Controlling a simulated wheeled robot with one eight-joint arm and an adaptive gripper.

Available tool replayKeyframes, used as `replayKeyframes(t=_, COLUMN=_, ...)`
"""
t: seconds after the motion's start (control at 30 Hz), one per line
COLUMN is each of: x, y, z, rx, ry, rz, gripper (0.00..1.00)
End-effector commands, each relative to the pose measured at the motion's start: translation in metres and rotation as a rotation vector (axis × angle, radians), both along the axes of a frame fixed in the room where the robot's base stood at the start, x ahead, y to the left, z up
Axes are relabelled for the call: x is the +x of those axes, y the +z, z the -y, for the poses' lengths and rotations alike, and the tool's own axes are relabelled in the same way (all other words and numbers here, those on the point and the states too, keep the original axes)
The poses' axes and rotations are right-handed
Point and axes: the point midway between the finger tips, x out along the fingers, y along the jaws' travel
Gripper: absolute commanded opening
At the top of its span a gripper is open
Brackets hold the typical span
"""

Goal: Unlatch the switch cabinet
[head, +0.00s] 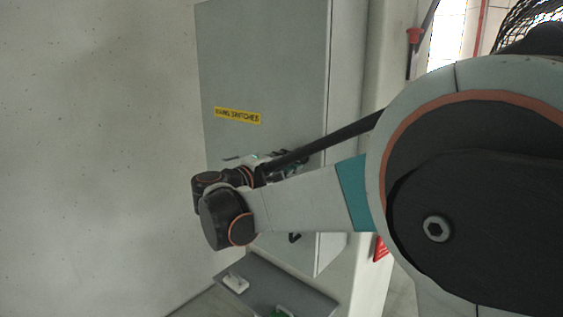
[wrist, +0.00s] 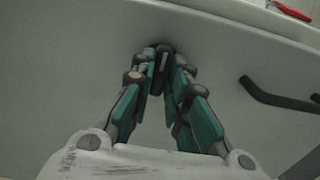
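The switch cabinet (head: 265,60) is a tall grey box with a yellow label (head: 237,115) on its closed door. Its grey door (wrist: 60,60) fills most of the wrist view. My gripper (wrist: 163,75) is at the door, its teal-sided fingers drawn together on both sides of a small dark latch (wrist: 162,50). The fingertips hide much of the latch, so its turn is hard to read. A black bar handle (wrist: 275,97) stands on the door to the right, apart from the fingers. In the head view my gripper (head: 285,160) is partly covered by my arm.
Below the cabinet is a grey shelf (head: 300,293) with a white item (head: 235,283) and a green item (head: 282,311). A red sign (head: 380,249) is at the right. A bare concrete wall (head: 90,130) lies left. A red-handled tool (wrist: 292,11) shows in the wrist view.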

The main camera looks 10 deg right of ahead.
Motion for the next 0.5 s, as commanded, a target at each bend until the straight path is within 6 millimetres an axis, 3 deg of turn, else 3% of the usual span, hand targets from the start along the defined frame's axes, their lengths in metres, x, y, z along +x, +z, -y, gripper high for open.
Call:
replayKeyframes(t=0.07, x=-0.0002, y=-0.0005, z=0.0002, rx=0.001, ry=0.0, rz=-0.001, gripper=0.33)
replayKeyframes(t=0.5, x=-0.0053, y=0.0001, z=-0.0085, rx=-0.001, ry=0.001, rz=0.0, gripper=0.33)
